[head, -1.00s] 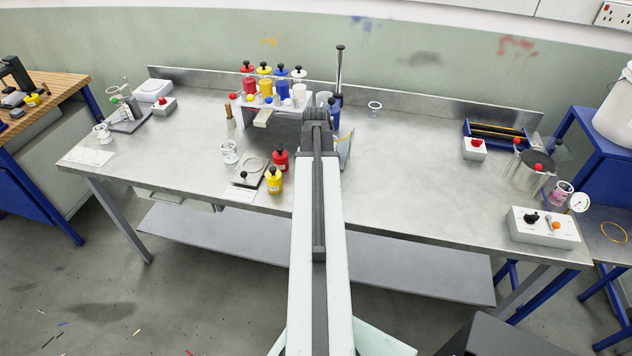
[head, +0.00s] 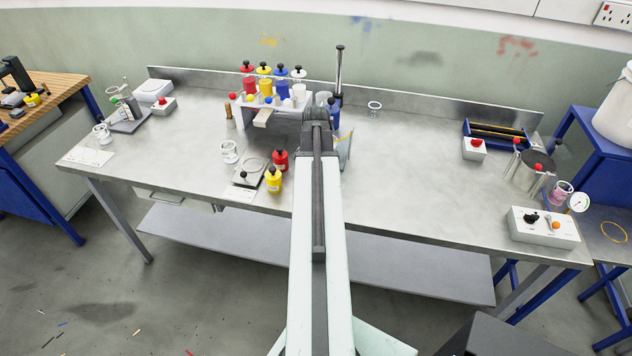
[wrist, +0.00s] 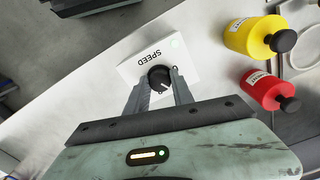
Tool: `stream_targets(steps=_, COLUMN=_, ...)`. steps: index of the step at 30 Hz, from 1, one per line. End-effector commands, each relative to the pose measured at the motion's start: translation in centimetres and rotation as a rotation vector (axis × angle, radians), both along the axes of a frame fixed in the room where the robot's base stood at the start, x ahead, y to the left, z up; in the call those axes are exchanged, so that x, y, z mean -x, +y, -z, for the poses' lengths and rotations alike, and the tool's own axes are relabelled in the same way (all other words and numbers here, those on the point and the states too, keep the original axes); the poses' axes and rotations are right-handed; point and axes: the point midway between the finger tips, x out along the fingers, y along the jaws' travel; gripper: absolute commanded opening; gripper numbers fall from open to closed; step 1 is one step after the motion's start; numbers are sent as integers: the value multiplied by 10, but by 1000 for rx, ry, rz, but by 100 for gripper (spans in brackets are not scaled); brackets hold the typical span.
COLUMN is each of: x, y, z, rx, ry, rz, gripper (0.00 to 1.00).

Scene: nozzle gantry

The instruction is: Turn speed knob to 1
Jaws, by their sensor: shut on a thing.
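In the wrist view the speed knob (wrist: 159,76) is round and black with a pale pointer line. It sits on a white box face (wrist: 135,69) marked SPEED, which appears upside down. My gripper (wrist: 161,88) has one grey finger on each side of the knob and is shut on it. The pointer seems to face the lower right of the picture. A small mark shows beside the right finger; other scale marks are too small to read or hidden by the fingers. In the head view my arm hides the knob.
A red bottle (wrist: 268,90) and a yellow bottle (wrist: 258,38) stand to the right in the wrist view. In the head view a bottle rack (head: 275,100) stands behind to the left.

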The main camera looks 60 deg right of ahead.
Motion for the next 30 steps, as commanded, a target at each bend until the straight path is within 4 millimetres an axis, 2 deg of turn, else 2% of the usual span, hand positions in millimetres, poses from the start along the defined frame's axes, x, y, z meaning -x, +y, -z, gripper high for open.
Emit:
stream_targets(steps=8, x=0, y=1, z=0, rx=-2, ry=0, rz=-1, gripper=0)
stream_targets(steps=9, x=0, y=1, z=0, rx=-2, ry=-1, rz=-1, gripper=31)
stream_targets(steps=11, x=0, y=1, z=0, rx=-2, ry=-1, rz=-1, gripper=48)
stream_targets(steps=12, x=0, y=1, z=0, rx=-2, ry=0, rz=-1, gripper=50)
stream_targets(steps=23, x=0, y=0, z=-4, rx=-1, ry=0, rz=-1, gripper=50)
stream_targets(steps=26, x=0, y=0, z=-15, rx=-1, ry=0, rz=-1, gripper=50)
stream_targets(steps=30, x=0, y=0, z=-38, rx=-1, ry=0, rz=-2, gripper=50)
